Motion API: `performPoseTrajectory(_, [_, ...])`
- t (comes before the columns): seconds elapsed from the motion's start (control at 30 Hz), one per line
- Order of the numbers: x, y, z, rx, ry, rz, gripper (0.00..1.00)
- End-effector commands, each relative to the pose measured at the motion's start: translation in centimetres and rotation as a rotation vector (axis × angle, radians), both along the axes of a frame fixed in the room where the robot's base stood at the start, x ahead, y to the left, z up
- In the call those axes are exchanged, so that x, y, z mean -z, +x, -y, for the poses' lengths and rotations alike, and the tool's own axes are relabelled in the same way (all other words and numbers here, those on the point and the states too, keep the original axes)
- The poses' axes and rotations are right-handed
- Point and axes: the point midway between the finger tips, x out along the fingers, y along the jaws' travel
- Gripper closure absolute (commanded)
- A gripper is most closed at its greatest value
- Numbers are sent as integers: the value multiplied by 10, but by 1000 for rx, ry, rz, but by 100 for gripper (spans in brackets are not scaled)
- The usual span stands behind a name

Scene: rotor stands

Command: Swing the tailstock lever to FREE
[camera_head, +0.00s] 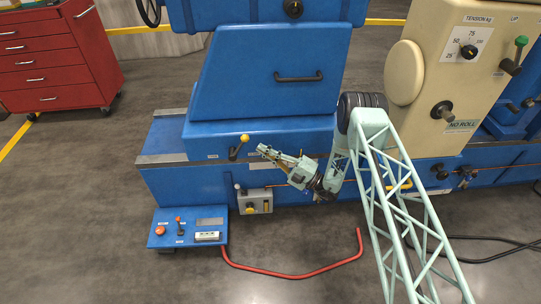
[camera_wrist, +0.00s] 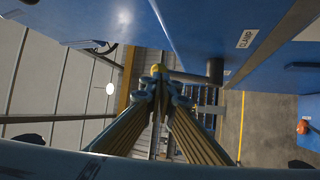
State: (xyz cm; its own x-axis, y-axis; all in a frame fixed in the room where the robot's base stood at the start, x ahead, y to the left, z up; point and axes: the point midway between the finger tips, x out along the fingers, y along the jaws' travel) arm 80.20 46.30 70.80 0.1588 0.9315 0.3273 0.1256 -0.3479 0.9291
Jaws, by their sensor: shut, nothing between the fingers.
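The tailstock lever has a dark arm and a yellow ball knob (camera_head: 244,139). It is on the front of the blue tailstock (camera_head: 262,95), its arm slanting up and right to the knob. My gripper (camera_head: 263,150) is just right of the lever, its fingers pointing left toward it. In the wrist view the yellow knob (camera_wrist: 156,69) shows just beyond the tips of my gripper (camera_wrist: 158,82); I cannot tell whether they touch. The fingers are together with nothing between them. A CLAMP label (camera_wrist: 247,38) is on the blue face at upper right. I cannot read a FREE label.
A small grey box (camera_head: 256,202) with another lever is below, on the blue bed. A blue control panel (camera_head: 187,228) and a red floor rail (camera_head: 290,276) stand in front. The cream headstock (camera_head: 455,70) is at right. A red tool cabinet (camera_head: 55,60) stands at left.

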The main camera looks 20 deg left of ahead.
Motion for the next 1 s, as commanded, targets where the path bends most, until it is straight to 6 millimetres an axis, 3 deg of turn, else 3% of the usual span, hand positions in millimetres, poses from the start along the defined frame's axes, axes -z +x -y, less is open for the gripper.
performPoseTrajectory(0.2, [-9, 4, -24, -1, 1, 2, 100])
performPoseTrajectory(0.4, [-12, 6, -36, 0, 0, 0, 100])
performPoseTrajectory(1.0, [-15, 7, -38, 1, -3, 1, 100])
